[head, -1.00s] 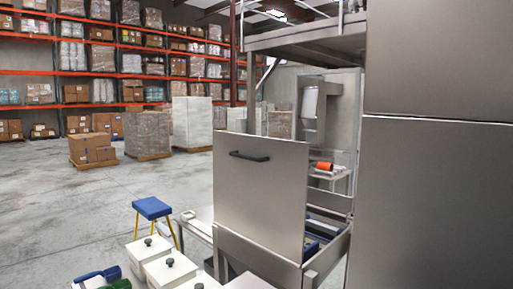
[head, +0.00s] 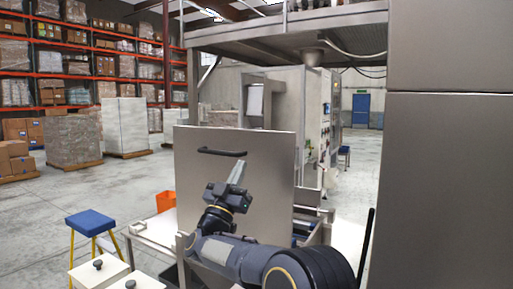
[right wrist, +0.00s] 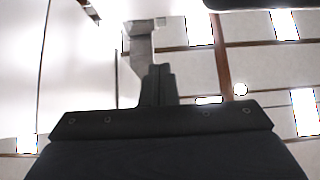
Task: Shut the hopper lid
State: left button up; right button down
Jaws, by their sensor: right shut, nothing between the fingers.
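The hopper lid (head: 270,150) is a flat steel panel standing upright, open, with a black bar handle (head: 222,152) near its top edge. Below it is the steel hopper frame (head: 318,232), with its inside partly visible at the right. My right gripper (head: 237,172) is in front of the lid's face, pointing up, just below and right of the handle. In the right wrist view its dark fingers (right wrist: 158,85) are together, with nothing between them. Whether it touches the lid cannot be told. My left gripper is not in view.
A tall steel cabinet (head: 445,190) closes off the right side. A blue stool (head: 90,222) and white lidded bins (head: 98,272) stand at the lower left. A steel platform (head: 290,35) is overhead. Open floor lies at the left.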

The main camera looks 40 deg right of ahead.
aim_at(260, 139)
jog(key=p+x, duration=0.2)
jog(key=x, duration=0.2)
jog(key=d+f+p+x, duration=0.1)
jog(key=p+x, duration=0.1)
jog(key=x, duration=0.2)
jog(key=p+x, duration=0.3)
jog(key=x, duration=0.1)
jog(key=shift+d+f, duration=0.1)
jog(key=shift+d, duration=0.1)
jog(key=shift+w+d+f, duration=0.1)
jog(key=shift+w+d, duration=0.1)
jog(key=shift+d, duration=0.3)
